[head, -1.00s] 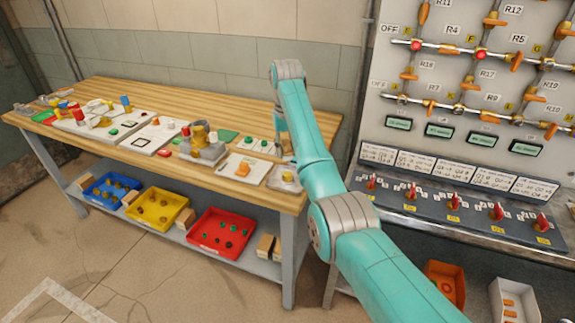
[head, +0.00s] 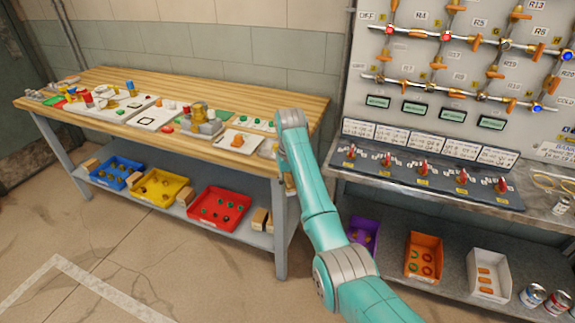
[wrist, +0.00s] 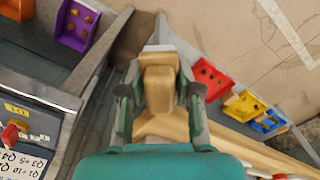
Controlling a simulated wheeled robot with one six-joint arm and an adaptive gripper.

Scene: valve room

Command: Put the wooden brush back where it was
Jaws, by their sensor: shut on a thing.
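My gripper (wrist: 160,94) shows in the wrist view with a finger on each side of a tan wooden piece, the wooden brush (wrist: 160,75). The fingers are shut on it. A pale grey-white part shows at its far end. The brush is above the floor, near the end of the wooden workbench. In the head view my arm reaches to the right end of the workbench (head: 180,85); the gripper and brush are mostly hidden behind the arm there.
Blue (head: 116,172), yellow (head: 160,187) and red (head: 219,209) bins stand on the workbench's lower shelf, with wooden blocks (head: 261,218) beside the red one. A valve panel (head: 450,70) stands right, above purple, orange (head: 424,255) and white bins. Floor in front is clear.

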